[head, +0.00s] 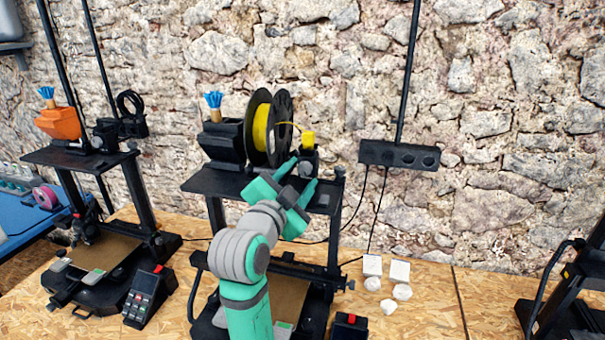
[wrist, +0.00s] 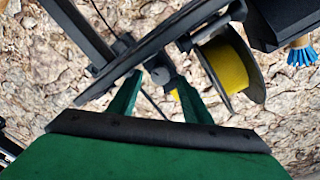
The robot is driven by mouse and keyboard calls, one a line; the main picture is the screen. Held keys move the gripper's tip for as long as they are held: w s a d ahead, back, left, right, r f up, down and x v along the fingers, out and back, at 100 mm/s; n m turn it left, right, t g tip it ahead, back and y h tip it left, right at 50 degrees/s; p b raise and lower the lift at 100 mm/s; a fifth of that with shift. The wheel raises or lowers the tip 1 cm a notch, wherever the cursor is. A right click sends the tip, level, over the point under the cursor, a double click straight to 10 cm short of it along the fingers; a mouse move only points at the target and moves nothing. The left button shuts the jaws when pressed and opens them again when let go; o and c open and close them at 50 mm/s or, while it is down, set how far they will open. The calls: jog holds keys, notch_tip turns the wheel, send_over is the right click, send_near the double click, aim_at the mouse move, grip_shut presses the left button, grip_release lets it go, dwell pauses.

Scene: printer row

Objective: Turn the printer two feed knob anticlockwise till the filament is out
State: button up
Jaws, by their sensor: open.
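The middle printer (head: 215,182), the one my gripper reaches, carries a black spool of yellow filament (head: 261,128) on its top shelf. The spool also shows in the wrist view (wrist: 228,66). A yellow piece (head: 308,138) stands right of the spool, above a small grey round knob (head: 306,169). In the wrist view the knob (wrist: 160,74) lies between the green fingertips. My gripper (head: 301,176) is open, with one finger on each side of the knob; I cannot tell whether they touch it. Strands of yellow filament run from the spool toward the yellow piece.
A printer with an orange part (head: 58,123) stands at left, and another is partly visible at right (head: 575,285). A black socket strip (head: 399,155) hangs on the stone wall. Small white boxes (head: 399,271) and pale lumps lie on the wooden bench, right of the middle printer.

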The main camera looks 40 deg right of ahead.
jog(key=shift+x, duration=1)
jog(key=shift+w+a, duration=0.1)
jog(key=shift+w, duration=0.05)
jog(key=c, duration=1.1)
jog(key=shift+o, duration=0.2)
jog(key=shift+n, duration=0.3)
